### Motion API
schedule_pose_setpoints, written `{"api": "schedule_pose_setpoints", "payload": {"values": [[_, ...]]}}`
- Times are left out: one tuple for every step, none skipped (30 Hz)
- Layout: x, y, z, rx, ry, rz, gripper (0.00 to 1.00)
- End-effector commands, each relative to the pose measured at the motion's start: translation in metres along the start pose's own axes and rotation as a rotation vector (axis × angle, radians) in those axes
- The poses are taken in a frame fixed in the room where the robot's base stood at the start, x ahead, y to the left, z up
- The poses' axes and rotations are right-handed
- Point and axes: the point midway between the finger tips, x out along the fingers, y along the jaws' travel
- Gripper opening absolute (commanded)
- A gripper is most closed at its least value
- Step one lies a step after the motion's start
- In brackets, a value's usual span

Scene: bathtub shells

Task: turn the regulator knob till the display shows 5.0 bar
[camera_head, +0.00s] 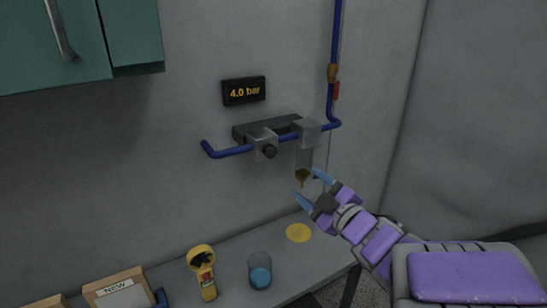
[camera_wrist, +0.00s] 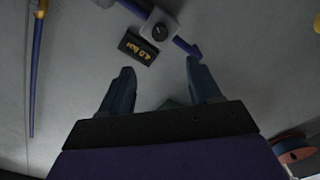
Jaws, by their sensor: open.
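The regulator knob (camera_head: 270,151) is a small dark round knob on the front of a grey block on the blue pipe. The display (camera_head: 244,91) above it on the wall reads 4.0 bar. In the wrist view the knob (camera_wrist: 160,31) and the display (camera_wrist: 138,47) appear upside down beyond the fingers. My gripper (camera_head: 310,186) is open and empty, below and to the right of the knob and apart from it. In the wrist view my gripper (camera_wrist: 158,88) has its two fingers spread, with bare wall between them.
A clear filter bowl (camera_head: 304,158) hangs from the pipe between knob and gripper. The blue pipe (camera_head: 335,60) runs up the wall. A bench (camera_head: 235,262) below holds a yellow meter (camera_head: 202,272), a blue cup (camera_head: 260,271), a yellow disc (camera_head: 298,233) and a box (camera_head: 118,290).

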Motion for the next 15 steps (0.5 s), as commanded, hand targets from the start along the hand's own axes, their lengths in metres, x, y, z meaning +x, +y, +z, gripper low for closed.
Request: {"api": "schedule_pose_setpoints", "payload": {"values": [[0.004, 0.001, -0.002, -0.001, -0.002, -0.004, 0.63], [0.007, 0.001, -0.003, -0.001, -0.001, -0.005, 0.63], [0.011, 0.001, -0.004, -0.002, 0.0, -0.005, 0.63], [0.014, 0.001, -0.004, -0.003, 0.0, -0.005, 0.63], [0.017, 0.001, -0.004, -0.004, -0.001, -0.006, 0.63], [0.021, 0.0, -0.004, -0.005, -0.001, -0.007, 0.63], [0.024, 0.0, -0.004, -0.007, -0.001, -0.007, 0.63], [0.026, 0.001, -0.003, -0.003, -0.004, -0.007, 0.63], [0.03, 0.002, -0.004, -0.001, -0.004, -0.005, 0.63], [0.033, 0.002, -0.004, 0.0, -0.003, -0.005, 0.63], [0.035, 0.002, -0.004, -0.001, -0.003, -0.005, 0.63], [0.038, 0.002, -0.004, 0.0, -0.003, -0.004, 0.63], [0.041, 0.002, -0.004, 0.0, -0.003, -0.004, 0.63], [0.044, 0.001, -0.004, -0.001, -0.004, -0.006, 0.63], [0.047, 0.001, -0.004, -0.002, -0.005, -0.006, 0.63]]}}
